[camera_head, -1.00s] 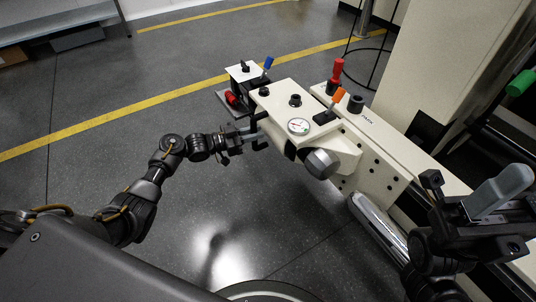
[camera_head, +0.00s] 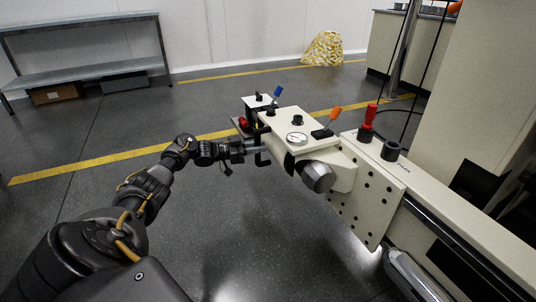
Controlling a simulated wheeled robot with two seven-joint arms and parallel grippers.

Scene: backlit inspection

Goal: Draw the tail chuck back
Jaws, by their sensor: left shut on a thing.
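My left gripper (camera_head: 257,150) comes in from the left and is shut on a dark handle at the unit's left end; the handle is mostly hidden by the fingers. My right gripper is outside the view.
A red-handled lever (camera_head: 369,117) and black knob (camera_head: 391,149) stand on the long cream bed (camera_head: 440,198) at right. A small stand with a blue lever (camera_head: 277,92) is behind the unit. A shelf (camera_head: 85,68) stands far left. The floor in front is open.

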